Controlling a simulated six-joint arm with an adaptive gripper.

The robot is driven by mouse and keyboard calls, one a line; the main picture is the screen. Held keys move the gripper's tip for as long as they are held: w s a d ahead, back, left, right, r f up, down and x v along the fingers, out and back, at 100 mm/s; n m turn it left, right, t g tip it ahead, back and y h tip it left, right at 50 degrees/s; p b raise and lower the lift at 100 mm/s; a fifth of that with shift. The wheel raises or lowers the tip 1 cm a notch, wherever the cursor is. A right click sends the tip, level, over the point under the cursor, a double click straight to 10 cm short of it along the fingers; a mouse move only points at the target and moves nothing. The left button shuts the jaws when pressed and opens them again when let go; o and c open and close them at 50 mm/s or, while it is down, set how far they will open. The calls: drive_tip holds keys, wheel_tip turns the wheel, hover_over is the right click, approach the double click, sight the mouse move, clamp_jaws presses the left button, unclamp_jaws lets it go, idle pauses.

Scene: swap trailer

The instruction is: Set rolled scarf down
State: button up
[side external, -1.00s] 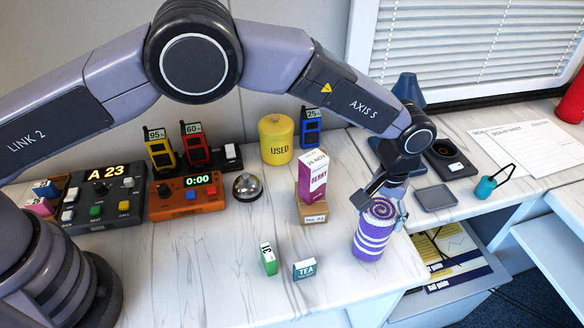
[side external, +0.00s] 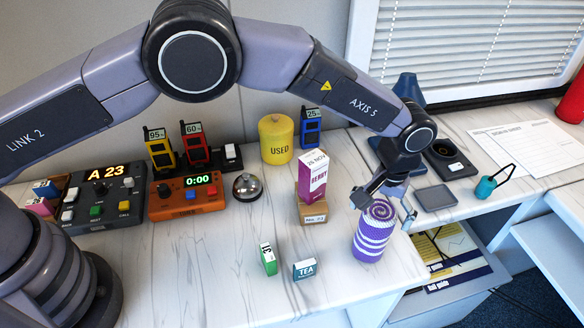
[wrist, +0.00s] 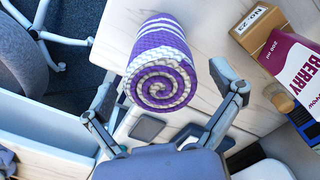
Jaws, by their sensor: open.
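The rolled scarf (side external: 374,232), purple with white stripes and a spiral end, stands upright on the white marbled counter near its front right edge. In the wrist view its spiral end (wrist: 162,84) faces the camera. My gripper (side external: 383,203) is at the top of the scarf with its fingers spread to either side. In the wrist view the open fingers of my gripper (wrist: 164,103) show a gap beside the scarf. The scarf's base appears to rest on the counter.
A berry carton (side external: 312,176) stands on a small cardboard box (side external: 313,213) just left of the scarf. A green box (side external: 268,259) and a tea box (side external: 305,269) sit farther left. A grey tray (side external: 436,197) lies to the right. The counter edge is close.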

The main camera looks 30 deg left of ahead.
wheel_tip(320, 180, up, 11)
drive_tip(key=s+a+r+t+h, duration=0.1)
drive_tip(key=s+a+r+t, duration=0.15)
drive_tip(key=a+r, duration=2.05)
drive_tip(key=s+a+r, duration=0.1)
drive_tip(key=s+a, duration=0.7)
drive_tip(key=a, duration=0.3)
drive_tip(key=s+a+f+t, duration=0.1)
drive_tip(key=s+a+f, duration=0.1)
drive_tip(key=s+a, duration=0.2)
drive_tip(key=s+a+f+t+y, duration=0.1)
drive_tip(key=s+a, duration=0.3)
drive_tip(key=s, duration=0.7)
drive_tip(key=shift+a+f+t, duration=0.25)
drive_tip(key=shift+f+t, duration=0.3)
drive_tip(key=shift+f, duration=0.3)
